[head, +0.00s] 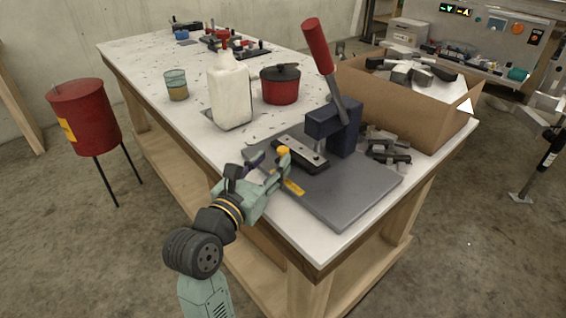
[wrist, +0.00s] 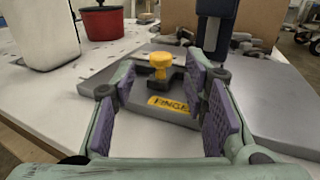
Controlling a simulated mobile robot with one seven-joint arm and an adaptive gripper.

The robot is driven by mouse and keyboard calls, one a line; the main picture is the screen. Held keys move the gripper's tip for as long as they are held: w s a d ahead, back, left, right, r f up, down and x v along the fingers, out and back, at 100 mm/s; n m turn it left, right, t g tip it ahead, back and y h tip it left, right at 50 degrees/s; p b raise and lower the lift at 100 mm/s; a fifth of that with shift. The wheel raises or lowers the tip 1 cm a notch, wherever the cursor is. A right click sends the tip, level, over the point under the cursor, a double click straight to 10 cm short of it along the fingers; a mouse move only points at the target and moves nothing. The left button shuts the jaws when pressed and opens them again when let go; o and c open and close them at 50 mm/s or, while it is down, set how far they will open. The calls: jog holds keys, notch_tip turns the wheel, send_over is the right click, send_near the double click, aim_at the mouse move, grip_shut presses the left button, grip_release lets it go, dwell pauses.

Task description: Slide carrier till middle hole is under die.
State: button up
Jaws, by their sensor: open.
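The arbor press (head: 333,125) has a dark blue body, a grey base plate and a raised lever with a red grip. A metal carrier strip (head: 302,150) with dark holes lies on the base in front of the press column. A yellow knob (head: 284,151) stands at its near end; in the wrist view the knob (wrist: 160,66) sits on a black clamp-like part. My gripper (head: 264,171) is open at the near-left edge of the base. In the wrist view its purple pads (wrist: 163,88) are apart, with the knob beyond and between them. The die and its hole alignment are not clear.
A yellow label (wrist: 168,106) lies on the base near the knob. A white jug (head: 231,92), red pot (head: 280,85) and glass of amber liquid (head: 176,86) stand to the left. A cardboard box (head: 424,108) and dark metal parts (head: 386,151) lie at the right.

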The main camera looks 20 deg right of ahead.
aim_at(281, 151)
jog(key=shift+w+d+f+b, duration=0.2)
jog(key=shift+d+b, duration=0.25)
jog(key=shift+b, duration=0.6)
jog(key=p+x, duration=0.1)
jog(key=x, duration=0.1)
jog(key=p+x, duration=0.1)
jog(key=x, duration=0.1)
jog(key=shift+w+r, duration=0.1)
jog(key=shift+r, duration=0.3)
jog(key=shift+w+d+f, duration=0.1)
jog(key=shift+w+d, duration=0.25)
jog(key=shift+d, duration=0.05)
jog(key=shift+c, duration=0.4)
grip_shut()
